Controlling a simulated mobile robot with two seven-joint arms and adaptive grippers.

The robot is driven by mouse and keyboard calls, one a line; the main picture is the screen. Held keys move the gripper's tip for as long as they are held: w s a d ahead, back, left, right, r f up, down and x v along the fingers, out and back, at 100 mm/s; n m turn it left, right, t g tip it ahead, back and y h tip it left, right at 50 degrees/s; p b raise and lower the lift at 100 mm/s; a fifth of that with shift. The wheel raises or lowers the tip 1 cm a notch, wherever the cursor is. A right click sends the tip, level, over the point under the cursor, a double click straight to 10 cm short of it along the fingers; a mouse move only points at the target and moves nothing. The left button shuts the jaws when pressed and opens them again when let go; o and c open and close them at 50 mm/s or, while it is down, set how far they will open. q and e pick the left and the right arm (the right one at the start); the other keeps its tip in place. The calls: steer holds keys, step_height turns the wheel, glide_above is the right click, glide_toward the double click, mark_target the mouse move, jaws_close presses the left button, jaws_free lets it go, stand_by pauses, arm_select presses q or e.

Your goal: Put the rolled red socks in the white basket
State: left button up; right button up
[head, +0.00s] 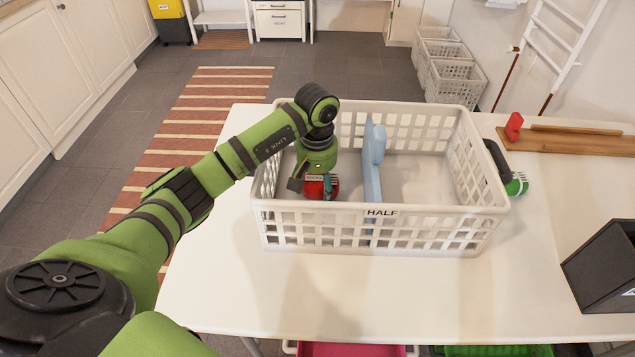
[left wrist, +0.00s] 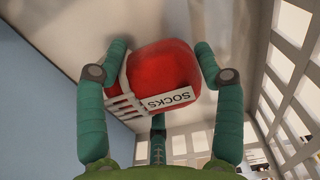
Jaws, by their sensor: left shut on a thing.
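The white basket (head: 400,238) stands on the white table, with a "HALF" label on its near wall. A light blue upright divider (head: 374,165) splits it inside into a left and a right part. My left gripper (head: 318,187) points down inside the left part. It is shut on the rolled red socks (left wrist: 165,75), which carry a white "SOCKS" label. The socks also show in the head view (head: 315,188), partly covered by the gripper. I cannot tell whether they touch the basket floor. My right gripper is not in view.
The basket's right part looks empty. A green and black brush-like object (head: 516,184) lies against the basket's right side. A wooden board (head: 580,140) with a red item (head: 514,126) and a black box (head: 605,265) are farther right. The table's front is clear.

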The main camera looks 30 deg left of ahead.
mark_target(317, 179)
arm_select(q)
steer(key=shift+f, duration=0.1)
steer(key=shift+f, duration=0.15)
steer(key=o, duration=1.1)
steer(key=shift+o, duration=0.2)
steer(key=shift+w+r, duration=0.1)
steer(key=shift+r, duration=0.35)
step_height(317, 179, up, 12)
steer(key=shift+f+b, duration=0.2)
steer(key=shift+b, duration=0.4)
